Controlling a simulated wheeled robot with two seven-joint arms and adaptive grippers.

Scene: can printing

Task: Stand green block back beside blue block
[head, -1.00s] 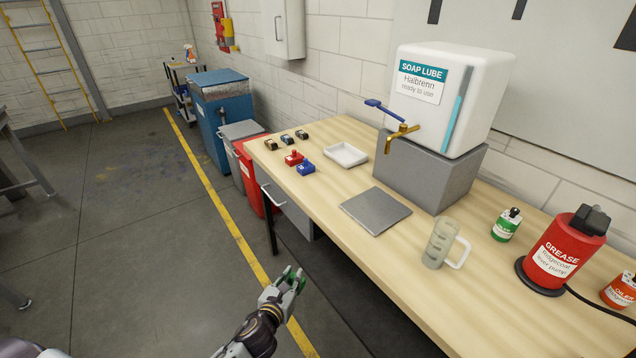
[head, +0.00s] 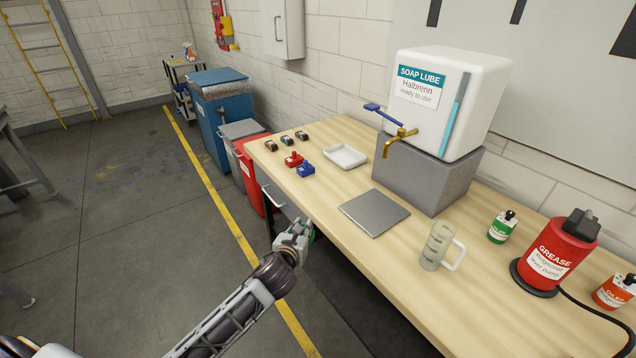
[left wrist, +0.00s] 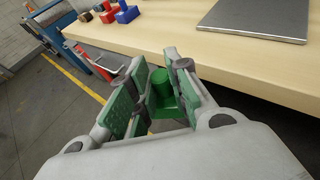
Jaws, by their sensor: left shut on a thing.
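My left gripper (head: 298,234) is beside the front edge of the table. In the left wrist view its fingers are shut on the green block (left wrist: 162,98), which has a round knob on top and looks roughly upright. In the head view the block is mostly hidden by the gripper. The blue block (head: 306,169) stands on the table near its left end, well beyond the gripper; it also shows at the top of the left wrist view (left wrist: 127,13). The red block (head: 293,159) stands right beside it. My right gripper is not in view.
A white tray (head: 345,157), a grey plate (head: 374,212), a grey stand (head: 425,178) and a glass mug (head: 437,247) are on the table (head: 330,190). The tabletop before the blue block is clear.

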